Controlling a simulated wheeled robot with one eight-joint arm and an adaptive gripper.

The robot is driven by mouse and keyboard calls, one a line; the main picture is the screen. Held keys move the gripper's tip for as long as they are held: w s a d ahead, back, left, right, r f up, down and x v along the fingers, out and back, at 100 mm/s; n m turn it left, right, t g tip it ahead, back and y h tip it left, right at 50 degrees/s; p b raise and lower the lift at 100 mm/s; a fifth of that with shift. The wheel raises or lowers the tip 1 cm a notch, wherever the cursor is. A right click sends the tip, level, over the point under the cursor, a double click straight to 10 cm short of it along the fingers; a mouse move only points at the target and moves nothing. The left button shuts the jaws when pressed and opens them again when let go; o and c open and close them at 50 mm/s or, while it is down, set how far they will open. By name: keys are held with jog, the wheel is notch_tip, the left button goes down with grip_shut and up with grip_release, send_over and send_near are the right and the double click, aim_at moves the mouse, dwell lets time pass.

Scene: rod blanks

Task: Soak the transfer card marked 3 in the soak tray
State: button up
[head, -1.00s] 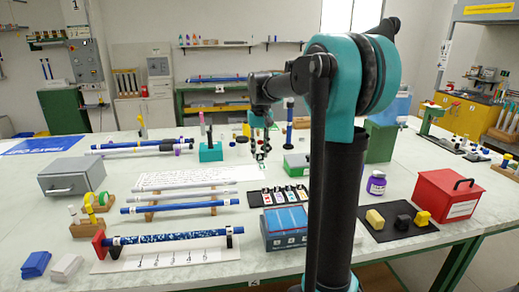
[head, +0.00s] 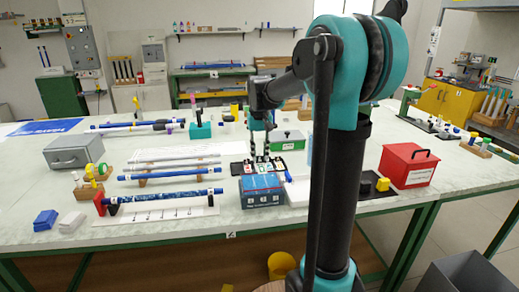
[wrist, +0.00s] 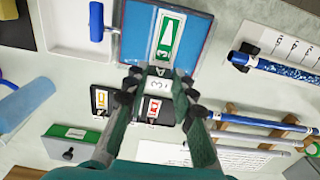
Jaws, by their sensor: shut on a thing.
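The card reaches out over the blue soak tray (wrist: 135,45), which in the head view (head: 262,190) stands at the table's front. I cannot tell whether the card touches the tray. The black card rack (wrist: 115,112) lies beneath the fingers, partly hidden, with a yellow-marked and a red-marked card showing.
A white tray with a blue roller (wrist: 96,22) stands beside the soak tray. A green box (head: 288,140) is behind the rack. Rods on wooden rests (head: 170,176) lie to the left. A red box (head: 407,165) stands to the right, beyond my arm.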

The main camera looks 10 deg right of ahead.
aim_at(260, 164)
jog(key=shift+f, duration=4)
jog(key=shift+r, duration=0.1)
dwell(1.9)
jog(key=shift+r, duration=3.2)
